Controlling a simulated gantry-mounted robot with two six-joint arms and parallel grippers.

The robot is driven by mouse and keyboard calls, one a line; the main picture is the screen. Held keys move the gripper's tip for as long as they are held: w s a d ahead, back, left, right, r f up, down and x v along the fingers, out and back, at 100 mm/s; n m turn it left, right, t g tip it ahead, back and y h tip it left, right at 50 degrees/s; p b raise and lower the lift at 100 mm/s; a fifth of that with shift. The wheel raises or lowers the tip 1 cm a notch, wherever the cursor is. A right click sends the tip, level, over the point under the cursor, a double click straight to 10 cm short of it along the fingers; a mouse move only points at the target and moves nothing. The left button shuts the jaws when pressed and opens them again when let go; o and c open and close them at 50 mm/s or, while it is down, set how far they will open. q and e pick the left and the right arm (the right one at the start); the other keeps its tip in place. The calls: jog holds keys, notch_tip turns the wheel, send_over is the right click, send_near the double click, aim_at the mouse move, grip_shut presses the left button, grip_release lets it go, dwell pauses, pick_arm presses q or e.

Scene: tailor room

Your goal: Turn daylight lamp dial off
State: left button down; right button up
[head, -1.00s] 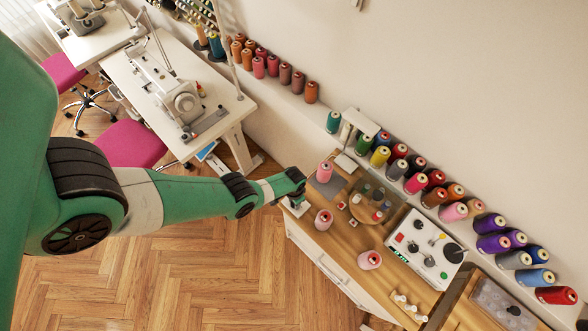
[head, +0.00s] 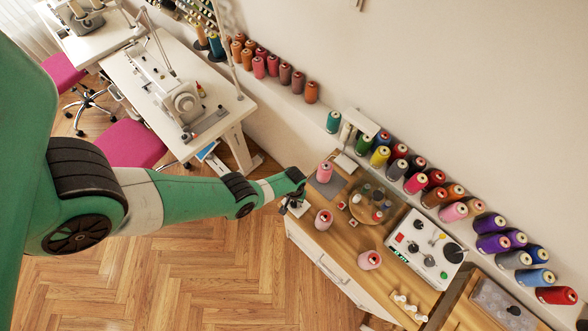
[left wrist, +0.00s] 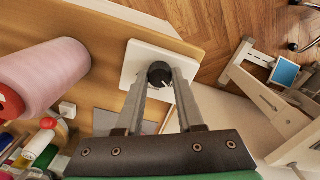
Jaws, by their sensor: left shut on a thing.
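In the left wrist view, a round black dial (left wrist: 160,74) with a pale mark stands on a white plate (left wrist: 138,58) at the edge of the wooden counter. My left gripper (left wrist: 160,78) has its two grey fingers on either side of the dial and is shut on it. In the head view, my left gripper (head: 296,206) is at the counter's left end, and it and my wrist mostly cover the dial there. A white lamp (head: 362,126) stands at the back of the counter. My right gripper is not in view.
A pink thread spool (head: 324,219) stands close to my left gripper; a large pink spool also shows in the wrist view (left wrist: 42,78). A round wooden tray (head: 372,225) and a white control box (head: 425,243) stand further right. Open floor (head: 190,280) lies in front.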

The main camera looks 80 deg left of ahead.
aim_at(294, 203)
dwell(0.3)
pick_arm(q)
jog(key=c, duration=0.5)
grip_release()
notch_tip(294, 203, up, 12)
jog(key=p, duration=1.1)
jog(key=shift+f+p, duration=0.2)
jog(key=shift+p, duration=0.15)
